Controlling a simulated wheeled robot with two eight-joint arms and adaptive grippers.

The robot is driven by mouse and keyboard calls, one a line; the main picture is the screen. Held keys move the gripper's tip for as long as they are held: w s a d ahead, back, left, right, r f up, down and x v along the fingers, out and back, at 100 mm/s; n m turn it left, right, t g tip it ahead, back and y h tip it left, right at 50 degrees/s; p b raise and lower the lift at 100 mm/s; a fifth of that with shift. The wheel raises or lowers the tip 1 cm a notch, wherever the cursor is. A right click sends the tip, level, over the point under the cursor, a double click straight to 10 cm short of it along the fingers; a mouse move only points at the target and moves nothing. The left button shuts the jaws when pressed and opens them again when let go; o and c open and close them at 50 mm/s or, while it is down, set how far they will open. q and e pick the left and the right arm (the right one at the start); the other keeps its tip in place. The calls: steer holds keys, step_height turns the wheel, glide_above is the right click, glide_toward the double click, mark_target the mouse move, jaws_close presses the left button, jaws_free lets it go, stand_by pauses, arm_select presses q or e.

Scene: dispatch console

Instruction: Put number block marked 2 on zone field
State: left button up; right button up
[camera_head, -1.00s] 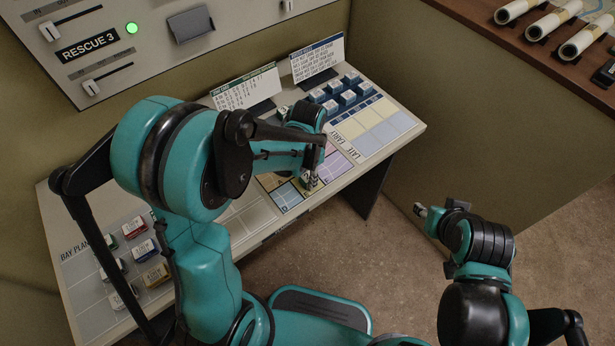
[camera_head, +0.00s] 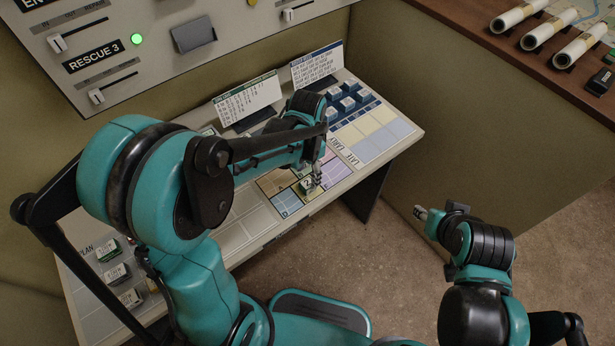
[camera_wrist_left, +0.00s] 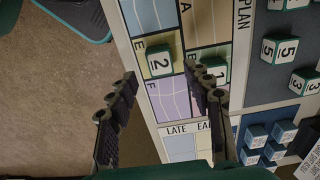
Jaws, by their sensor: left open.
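The number block marked 2 (camera_wrist_left: 159,62), white-topped with green sides, sits on the yellowish field by the letter E on the zone plan (camera_wrist_left: 185,105). In the head view the block (camera_head: 307,185) shows just beside my left fingertips. My left gripper (camera_head: 317,180) is open and empty. In the left wrist view its two fingers (camera_wrist_left: 161,78) stand apart, with the block just beyond the gap between their tips. A block marked 1 (camera_wrist_left: 214,71) lies close to one finger. My right gripper (camera_head: 421,213) hangs over the floor; its jaws are too small to read.
Several number blocks (camera_wrist_left: 279,50) stand on a dark panel beside the plan. Blue blocks (camera_head: 348,104) stand at the console's back right. Two upright cards (camera_head: 247,98) stand behind the plan. Labelled blocks (camera_head: 116,273) lie at the left. Floor right of the console is clear.

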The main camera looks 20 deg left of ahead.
mark_target(308, 183)
arm_select(q)
steer(key=s+a+r+n+t, duration=0.2)
steer(key=s+r+n+t, duration=0.1)
steer(key=s+r, duration=0.2)
steer(key=s+a+r+n+t+p, duration=0.1)
steer(key=s+a+r+n+t, duration=0.1)
steer(key=s+r+n+t, duration=0.2)
step_height(308, 183, up, 4)
steer(key=shift+s+a+f+n, duration=0.2)
steer(key=shift+s+a+n, duration=0.15)
steer(key=shift+s, duration=0.3)
